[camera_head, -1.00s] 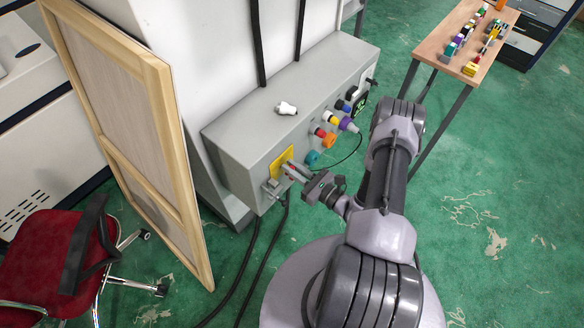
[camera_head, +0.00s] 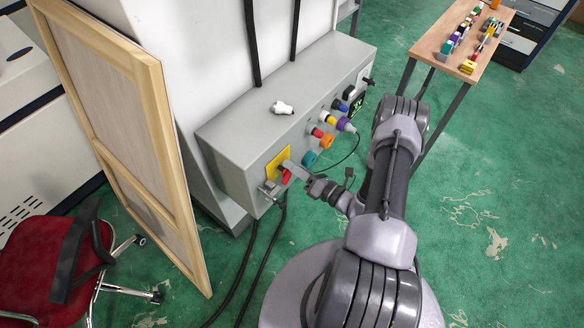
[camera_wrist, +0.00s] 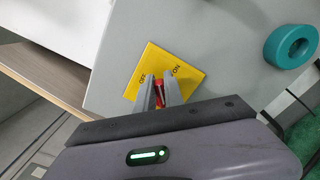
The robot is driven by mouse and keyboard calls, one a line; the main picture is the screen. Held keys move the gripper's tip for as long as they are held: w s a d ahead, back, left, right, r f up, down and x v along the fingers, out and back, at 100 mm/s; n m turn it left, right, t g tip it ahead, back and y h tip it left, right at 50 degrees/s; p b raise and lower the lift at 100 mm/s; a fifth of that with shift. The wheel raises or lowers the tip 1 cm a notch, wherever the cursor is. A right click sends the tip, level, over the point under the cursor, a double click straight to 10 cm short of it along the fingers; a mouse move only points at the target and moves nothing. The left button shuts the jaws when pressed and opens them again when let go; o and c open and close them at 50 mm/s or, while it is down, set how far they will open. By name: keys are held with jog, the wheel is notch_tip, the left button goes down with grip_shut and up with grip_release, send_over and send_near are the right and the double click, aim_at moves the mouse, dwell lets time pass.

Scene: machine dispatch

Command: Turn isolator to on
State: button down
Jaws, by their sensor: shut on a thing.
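The isolator is a yellow plate (camera_head: 277,160) with a red handle (camera_head: 287,176) on the front of a grey box. In the wrist view the plate (camera_wrist: 153,58) carries the words OFF on the left and ON on the right. The red handle (camera_wrist: 159,93) lies between my two grey fingers, with its end near the plate between the two words. My gripper (camera_head: 288,170) is shut on this handle; it also shows in the wrist view (camera_wrist: 160,84). The fingers hide part of the handle, so its exact angle is hard to tell.
A teal ring-shaped knob (camera_wrist: 290,44) and several coloured knobs, including an orange one (camera_head: 326,141), sit right of the isolator. A white object (camera_head: 282,108) lies on the box top. A wooden-framed panel (camera_head: 150,150) stands left. Black cables (camera_head: 262,250) hang below.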

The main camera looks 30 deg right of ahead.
jog(key=m, duration=0.3)
jog(key=f+m+b, duration=0.1)
jog(key=shift+d, duration=0.25)
jog(key=shift+w+f+m+b, duration=0.1)
jog(key=shift+f+m+b, duration=0.15)
jog(key=shift+m, duration=0.8)
jog(key=shift+f+m+b, duration=0.2)
jog(key=shift+m+b, duration=0.05)
jog(key=shift+m, duration=0.8)
jog(key=c, duration=1.4)
grip_release()
jog(key=shift+c, duration=0.2)
jog(key=shift+d, duration=0.1)
jog(key=p+v, duration=0.3)
jog(key=v, duration=1.4)
jog(key=shift+s, duration=0.2)
